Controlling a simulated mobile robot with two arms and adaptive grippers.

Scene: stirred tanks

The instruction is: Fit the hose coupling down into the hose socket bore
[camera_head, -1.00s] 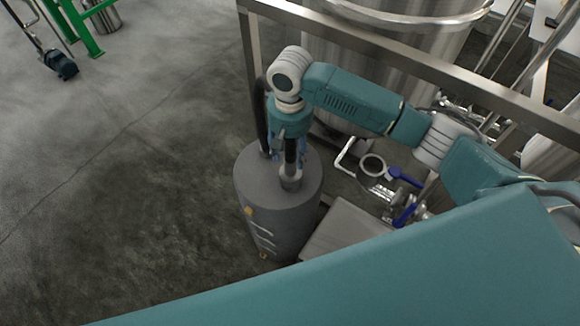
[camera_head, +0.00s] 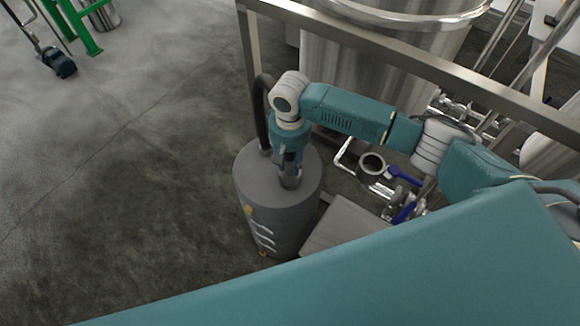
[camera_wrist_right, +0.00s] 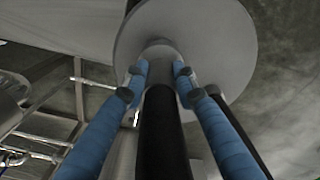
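My right gripper (camera_head: 288,165) points down over the top of a grey drum (camera_head: 275,215). The grey hose coupling (camera_head: 290,181) stands upright at the drum top, with its lower end just below the fingertips. In the right wrist view the coupling (camera_wrist_right: 158,103), with the black hose (camera_wrist_right: 163,145), lies between the two blue fingers. An open metal ring (camera_head: 372,163), which looks like the hose socket, stands right of the drum. My left gripper is not in view.
A steel frame rail (camera_head: 400,70) crosses behind my right arm, in front of a large steel tank (camera_head: 375,45). Blue-handled valves (camera_head: 403,175) sit beside the ring. A grey plate (camera_head: 338,226) lies right of the drum.

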